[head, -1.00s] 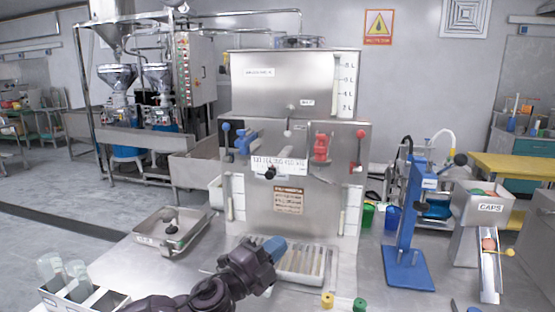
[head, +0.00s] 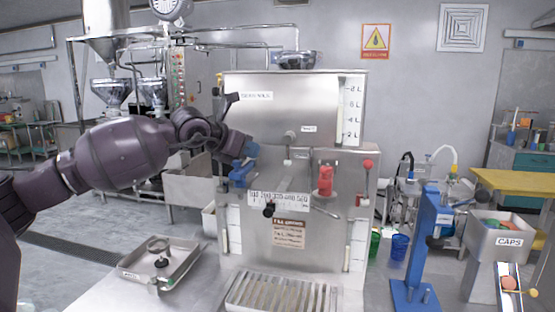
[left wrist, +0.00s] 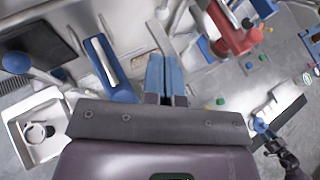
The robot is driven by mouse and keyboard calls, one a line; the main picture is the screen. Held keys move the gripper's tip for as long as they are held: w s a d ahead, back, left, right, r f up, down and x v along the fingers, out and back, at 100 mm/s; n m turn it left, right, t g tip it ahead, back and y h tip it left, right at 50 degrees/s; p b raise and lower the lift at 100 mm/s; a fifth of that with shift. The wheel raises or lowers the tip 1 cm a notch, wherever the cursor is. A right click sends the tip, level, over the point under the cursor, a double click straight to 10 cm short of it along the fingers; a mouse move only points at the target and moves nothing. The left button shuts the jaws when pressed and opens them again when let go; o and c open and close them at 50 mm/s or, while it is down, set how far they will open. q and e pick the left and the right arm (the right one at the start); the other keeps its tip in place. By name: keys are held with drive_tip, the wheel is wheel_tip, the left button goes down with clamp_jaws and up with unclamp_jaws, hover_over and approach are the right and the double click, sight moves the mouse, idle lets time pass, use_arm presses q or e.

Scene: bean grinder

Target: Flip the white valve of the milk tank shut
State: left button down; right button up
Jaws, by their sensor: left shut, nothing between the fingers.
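The milk tank (head: 275,112) is the steel box at the top of the dispenser. A pale knob (head: 290,135) with a short stem sits low on its front, beside a small label; it looks like the white valve, but its setting is hard to read. My left gripper (head: 250,150) is raised left of that knob, just above the blue valve (head: 240,174). In the left wrist view its blue fingers (left wrist: 165,72) are shut and empty, between the blue valve (left wrist: 112,75) and the red valve (left wrist: 232,35). My right gripper (left wrist: 261,125) shows small at that view's lower right.
The red valve (head: 325,180) and a black knob (head: 269,210) stick out from the dispenser front. A slatted drip tray (head: 230,297) lies below. A steel pan (head: 185,272) is at left, and a blue press (head: 425,240) stands at right.

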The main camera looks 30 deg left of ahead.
sight(286, 163)
use_arm(q)
drive_tip(key=shift+d, duration=0.1)
use_arm(e)
drive_tip(key=shift+d+r, duration=0.1)
use_arm(q)
drive_tip(key=p+x, duration=0.1)
drive_tip(key=x, duration=0.7)
drive_tip(key=shift+w+f, duration=0.2)
drive_tip(key=shift+w, duration=0.1)
drive_tip(key=shift+w+d+f, duration=0.2)
drive_tip(key=shift+w+f, duration=0.05)
drive_tip(key=shift+w, duration=0.3)
use_arm(e)
drive_tip(key=shift+r, duration=0.7)
use_arm(q)
drive_tip(key=shift+w+d+f, duration=0.1)
drive_tip(key=shift+d+f, duration=0.05)
drive_tip(key=shift+f, duration=0.05)
use_arm(e)
drive_tip(key=shift+w, duration=0.1)
use_arm(q)
drive_tip(key=shift+d+r, duration=0.1)
drive_tip(key=shift+b, duration=0.35)
use_arm(e)
drive_tip(key=shift+f, duration=0.15)
